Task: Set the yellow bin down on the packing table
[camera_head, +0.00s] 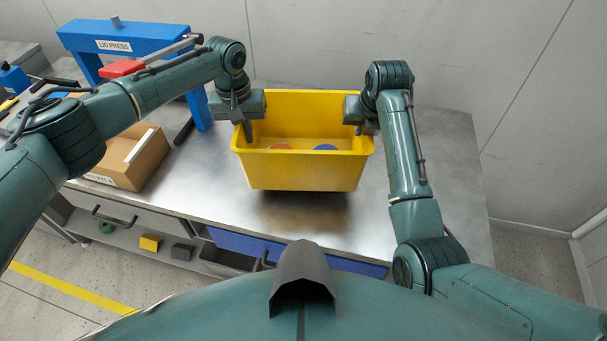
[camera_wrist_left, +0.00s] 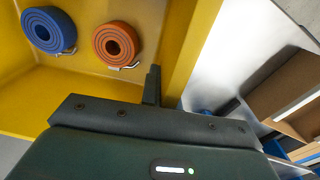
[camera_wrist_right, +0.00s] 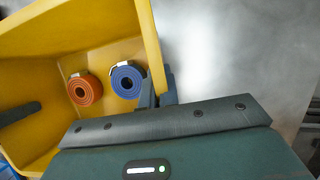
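The yellow bin (camera_head: 305,172) is upright, held between my two grippers over the metal packing table (camera_head: 420,150). A dark shadow lies under its front edge, and it looks a little above the tabletop. Inside are an orange coiled strap (camera_wrist_left: 118,44) and a blue coiled strap (camera_wrist_left: 48,30). My left gripper (camera_head: 246,128) is shut on the bin's left wall; in the left wrist view the wall runs up from its fingers (camera_wrist_left: 152,86). My right gripper (camera_head: 362,126) is shut on the right wall, and its fingers also show in the right wrist view (camera_wrist_right: 158,92).
A blue lid press (camera_head: 130,40) with a red block (camera_head: 122,69) stands at the table's back left. A cardboard box (camera_head: 135,160) sits left of the bin. The tabletop right of the bin is clear. Blue drawers (camera_head: 240,243) are below the front edge.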

